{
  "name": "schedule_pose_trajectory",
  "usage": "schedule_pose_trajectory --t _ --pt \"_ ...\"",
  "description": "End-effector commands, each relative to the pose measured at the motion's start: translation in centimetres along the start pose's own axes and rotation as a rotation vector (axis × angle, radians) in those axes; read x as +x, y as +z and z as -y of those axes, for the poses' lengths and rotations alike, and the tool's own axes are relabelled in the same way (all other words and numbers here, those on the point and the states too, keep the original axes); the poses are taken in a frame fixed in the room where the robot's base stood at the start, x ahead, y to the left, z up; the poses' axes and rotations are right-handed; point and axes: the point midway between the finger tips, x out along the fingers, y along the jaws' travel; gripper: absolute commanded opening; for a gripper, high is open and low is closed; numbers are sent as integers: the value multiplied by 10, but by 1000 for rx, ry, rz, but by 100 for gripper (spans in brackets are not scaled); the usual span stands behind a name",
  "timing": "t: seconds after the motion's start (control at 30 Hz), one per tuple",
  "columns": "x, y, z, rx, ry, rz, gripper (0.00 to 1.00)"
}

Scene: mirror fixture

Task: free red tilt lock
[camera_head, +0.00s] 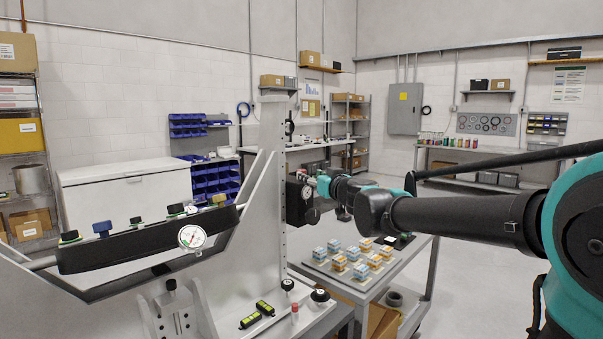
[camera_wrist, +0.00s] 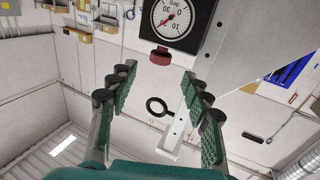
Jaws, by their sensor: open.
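A dark red knob (camera_wrist: 160,56), which fits the red tilt lock, sits at the edge of a black plate with a white degree dial (camera_wrist: 172,18) in the wrist view. My gripper (camera_wrist: 157,76) is open, its green-padded fingers spread to either side below the knob. The knob lies beyond the fingertips, and nothing is held. In the head view, my gripper (camera_head: 322,184) is close to the dial plate (camera_head: 296,204) on the grey upright post (camera_head: 270,150). I cannot make out the red knob clearly there.
A black ring handle (camera_wrist: 157,106) shows between my fingers in the wrist view. A tilted black bar (camera_head: 145,238) with a round gauge (camera_head: 192,237) extends left of the post. A cart (camera_head: 365,288) with several small boxes stands below my arm. Open floor lies at right.

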Motion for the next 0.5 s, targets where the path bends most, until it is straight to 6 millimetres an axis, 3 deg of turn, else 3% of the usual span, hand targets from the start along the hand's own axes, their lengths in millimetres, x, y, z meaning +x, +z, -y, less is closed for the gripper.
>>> schedule_pose_trajectory --t 0.3,0.5 --pt "51 0 0 0 -1 0 49" --pt "71 0 0 0 -1 0 49"
